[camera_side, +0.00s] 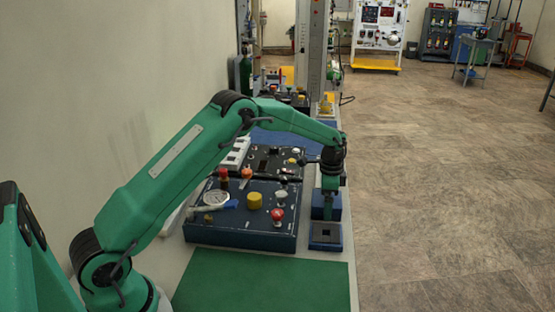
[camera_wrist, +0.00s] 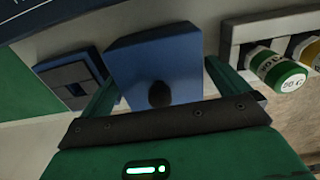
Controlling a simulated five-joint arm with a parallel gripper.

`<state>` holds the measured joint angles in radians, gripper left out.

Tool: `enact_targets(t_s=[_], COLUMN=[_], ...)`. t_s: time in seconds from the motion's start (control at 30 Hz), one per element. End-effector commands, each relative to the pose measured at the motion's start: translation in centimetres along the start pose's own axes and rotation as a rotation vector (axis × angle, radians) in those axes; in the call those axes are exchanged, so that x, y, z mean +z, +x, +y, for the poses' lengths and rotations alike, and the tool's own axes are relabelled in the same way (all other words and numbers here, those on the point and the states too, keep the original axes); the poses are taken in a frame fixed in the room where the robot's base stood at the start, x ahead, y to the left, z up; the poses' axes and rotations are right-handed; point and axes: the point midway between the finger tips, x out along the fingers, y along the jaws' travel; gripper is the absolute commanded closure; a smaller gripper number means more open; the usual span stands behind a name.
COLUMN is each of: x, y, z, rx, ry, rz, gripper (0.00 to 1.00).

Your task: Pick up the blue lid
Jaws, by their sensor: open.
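The blue lid (camera_wrist: 150,55), a blue square piece with a round black knob, lies between my gripper's fingers in the wrist view. In the side view the lid (camera_side: 318,208) is partly hidden behind a green finger. My gripper (camera_wrist: 162,80) is open, with one green finger on each side of the lid. I cannot tell whether either finger touches it. In the side view my gripper (camera_side: 330,205) points down at the right edge of the bench. A blue square base with a dark recess (camera_side: 325,236) sits just in front; it also shows left of the lid in the wrist view (camera_wrist: 72,78).
A dark blue panel (camera_side: 240,233) with knobs stands left of my gripper. A green mat (camera_side: 265,285) lies in front. In the wrist view, a grey holder (camera_wrist: 231,35) with a green-and-white cylinder (camera_wrist: 277,70) and a yellow one is on the right.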

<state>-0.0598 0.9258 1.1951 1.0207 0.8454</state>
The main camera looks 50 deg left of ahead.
Motion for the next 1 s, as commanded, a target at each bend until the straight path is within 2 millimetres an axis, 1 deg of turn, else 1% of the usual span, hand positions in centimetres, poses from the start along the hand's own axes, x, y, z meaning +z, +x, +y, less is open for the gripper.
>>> enact_targets(t_s=[0.5,0.67,0.7,0.73,1.0], x=[0.02,0.02,0.02,0.02,0.01], y=[0.13,0.12,0.12,0.12,0.03], z=[0.0,0.0,0.0,0.0,-0.01], rx=[0.0,0.0,0.0,0.0,0.0], ry=[0.0,0.0,0.0,0.0,0.0], rz=[0.0,0.0,0.0,0.0,0.0], gripper=[0.0,0.31,0.39,0.42,0.42])
